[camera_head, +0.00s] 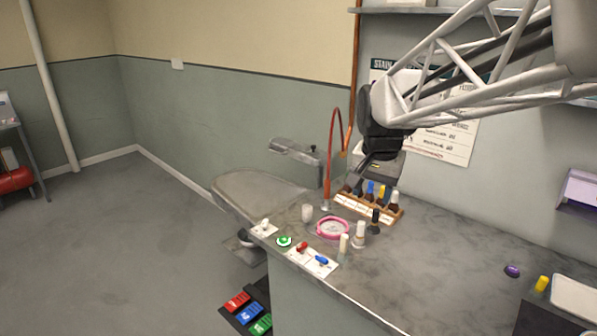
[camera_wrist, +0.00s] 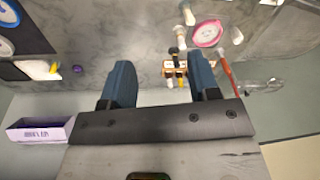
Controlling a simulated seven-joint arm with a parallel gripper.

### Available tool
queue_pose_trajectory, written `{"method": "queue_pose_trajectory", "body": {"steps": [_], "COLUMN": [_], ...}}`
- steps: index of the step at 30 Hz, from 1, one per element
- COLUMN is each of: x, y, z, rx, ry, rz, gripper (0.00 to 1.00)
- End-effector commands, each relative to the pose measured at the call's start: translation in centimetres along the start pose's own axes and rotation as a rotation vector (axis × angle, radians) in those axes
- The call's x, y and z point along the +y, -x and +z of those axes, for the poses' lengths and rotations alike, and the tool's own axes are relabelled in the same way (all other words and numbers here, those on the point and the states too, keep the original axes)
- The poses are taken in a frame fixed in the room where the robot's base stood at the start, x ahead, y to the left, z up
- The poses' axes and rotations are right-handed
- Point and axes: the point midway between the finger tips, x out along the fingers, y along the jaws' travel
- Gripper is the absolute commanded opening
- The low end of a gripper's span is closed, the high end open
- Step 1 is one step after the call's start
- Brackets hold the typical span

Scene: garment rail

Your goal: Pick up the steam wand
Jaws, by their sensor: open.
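A thin red curved line (camera_head: 331,150) arches beside the wall and comes down to the counter, with a pale metal piece at its lower end. It looks like the steam wand and its hose, but I cannot tell where one ends and the other begins. It also shows as a red rod in the wrist view (camera_wrist: 228,72), to the right of my fingers and apart from them. My gripper (camera_wrist: 162,82) is open and empty, with two blue-grey fingers spread. In the head view my gripper (camera_head: 368,172) hangs above the back of the counter, right of the red line, partly hidden by its own wrist.
A wooden rack (camera_head: 383,213) of several bottles stands below my gripper. Nearby on the counter (camera_head: 440,260) are a pink-rimmed dish (camera_head: 333,229), loose bottles and small valve handles (camera_head: 302,248). A grey board (camera_head: 262,192) extends left. The counter's right middle is mostly clear.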

Motion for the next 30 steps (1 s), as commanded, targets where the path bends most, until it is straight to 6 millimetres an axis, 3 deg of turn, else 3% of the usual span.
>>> {"method": "queue_pose_trajectory", "body": {"steps": [16, 30], "x": [-7.4, -13.4], "y": [-3.2, -8.6], "z": [-12.0, -21.4], "rx": [-0.038, -0.065], "ry": [-0.277, -0.516], "rz": [0.027, 0.058], "gripper": [0.56, 0.56]}}
